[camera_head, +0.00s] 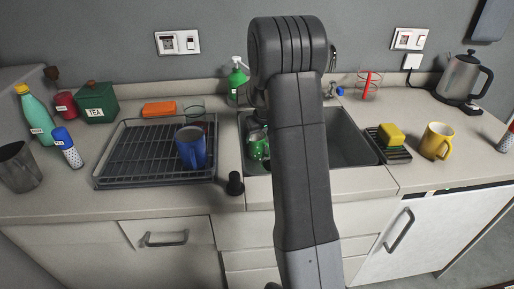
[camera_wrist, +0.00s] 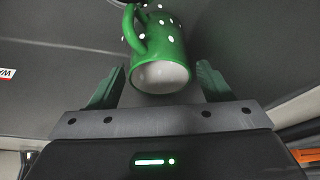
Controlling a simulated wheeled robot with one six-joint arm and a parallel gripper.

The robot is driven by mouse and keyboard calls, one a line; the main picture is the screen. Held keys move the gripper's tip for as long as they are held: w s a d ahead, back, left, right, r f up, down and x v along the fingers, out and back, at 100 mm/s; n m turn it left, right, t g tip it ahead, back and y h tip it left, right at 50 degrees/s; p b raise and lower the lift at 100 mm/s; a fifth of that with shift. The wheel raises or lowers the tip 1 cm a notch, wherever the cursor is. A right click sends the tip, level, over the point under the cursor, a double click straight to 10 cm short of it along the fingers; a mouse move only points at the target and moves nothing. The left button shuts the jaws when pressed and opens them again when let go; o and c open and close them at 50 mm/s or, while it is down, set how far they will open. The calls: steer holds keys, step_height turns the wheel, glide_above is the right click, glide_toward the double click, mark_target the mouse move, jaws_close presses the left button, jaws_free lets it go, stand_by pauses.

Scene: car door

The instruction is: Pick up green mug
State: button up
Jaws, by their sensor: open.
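The green mug (camera_wrist: 160,45) has white dots and a handle on its left side in the wrist view. Its pale round end faces my gripper. In the head view the mug (camera_head: 257,146) is inside the sink at its left side, partly hidden by my arm. My gripper (camera_wrist: 158,88) is open in the wrist view. Its two green fingers stand to the left and right of the mug's near end, with visible gaps on both sides. My gripper is hidden behind my arm in the head view.
The sink (camera_head: 350,140) has walls close around the mug. A blue mug (camera_head: 190,147) stands on the drying rack (camera_head: 125,160) to the left. A green soap bottle (camera_head: 237,82) stands behind the sink. A yellow sponge (camera_head: 391,134) and yellow mug (camera_head: 437,141) are to the right.

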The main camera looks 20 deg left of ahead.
mark_target(259, 147)
steer(key=x, duration=0.5)
steer(key=shift+w+a, duration=0.1)
steer(key=shift+w, duration=0.05)
steer(key=c, duration=0.9)
